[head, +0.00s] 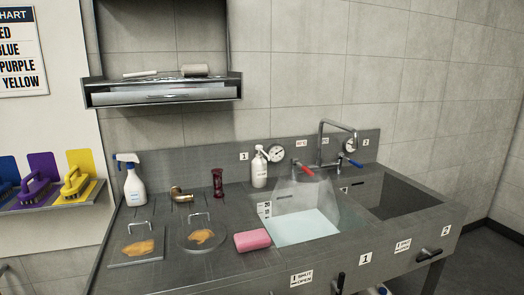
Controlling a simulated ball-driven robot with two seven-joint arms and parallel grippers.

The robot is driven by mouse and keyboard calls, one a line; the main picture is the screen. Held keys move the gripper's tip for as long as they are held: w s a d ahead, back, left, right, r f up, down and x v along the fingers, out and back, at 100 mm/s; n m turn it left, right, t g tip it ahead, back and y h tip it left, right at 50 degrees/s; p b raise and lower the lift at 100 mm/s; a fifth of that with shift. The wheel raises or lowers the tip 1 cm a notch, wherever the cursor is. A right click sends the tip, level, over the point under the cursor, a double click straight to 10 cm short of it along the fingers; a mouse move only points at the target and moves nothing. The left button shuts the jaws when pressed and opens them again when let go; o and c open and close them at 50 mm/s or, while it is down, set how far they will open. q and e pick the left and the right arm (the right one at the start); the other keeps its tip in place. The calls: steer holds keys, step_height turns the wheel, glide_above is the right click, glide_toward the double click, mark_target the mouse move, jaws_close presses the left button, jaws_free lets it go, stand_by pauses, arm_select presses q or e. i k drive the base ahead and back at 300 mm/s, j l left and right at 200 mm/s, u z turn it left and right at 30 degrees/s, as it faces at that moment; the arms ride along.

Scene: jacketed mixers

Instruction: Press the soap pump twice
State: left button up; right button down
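A white soap pump bottle (259,168) stands upright at the back of the metal sink counter, beside a tag marked 1 and left of the first basin. Its pump head is at the top, next to a round gauge. A white spray bottle (132,181) with a blue and white trigger head stands at the counter's left end. Neither of my grippers shows in the head view.
The first basin (305,228) holds pale liquid; a faucet (321,145) rises behind. A shelf (160,92) hangs above.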

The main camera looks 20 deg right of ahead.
mark_target(259, 147)
steer(key=i+l, duration=0.15)
steer(key=l, duration=0.2)
steer(key=i+l, duration=0.15)
steer(key=l, duration=0.25)
steer(key=i+l, duration=0.2)
steer(key=l, duration=0.15)
steer(key=i+l, duration=0.15)
steer(key=l, duration=0.2)
steer(key=i+l+u, duration=0.2)
steer(key=l, duration=0.15)
steer(key=k+u, duration=0.1)
steer(key=u, duration=1.05)
